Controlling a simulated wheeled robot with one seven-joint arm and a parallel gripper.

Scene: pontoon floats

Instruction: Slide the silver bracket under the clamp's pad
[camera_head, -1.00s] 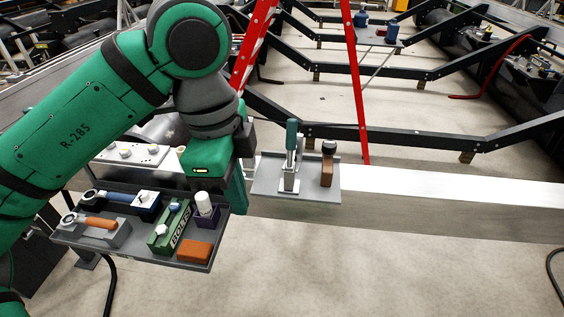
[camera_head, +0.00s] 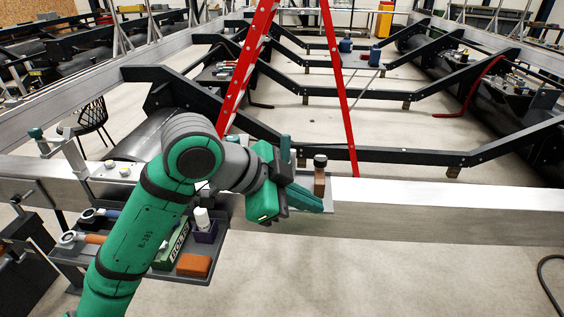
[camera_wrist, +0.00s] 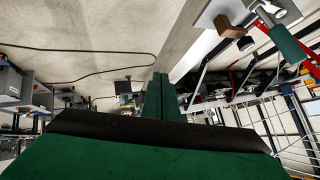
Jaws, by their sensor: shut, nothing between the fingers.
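Another teal-handled clamp (camera_head: 36,133) is at the far left of the beam. A pale metal piece (camera_head: 76,158) stands near it; I cannot tell whether this is the silver bracket.
A brown block with a dark knob (camera_head: 320,178) stands beside the nearer clamp. A pale bolted plate (camera_head: 112,170) lies on the beam (camera_head: 440,194). A grey tool tray (camera_head: 200,276) hangs in front, partly behind my arm. A red ladder (camera_head: 340,95) stands behind. The beam's right part is clear.

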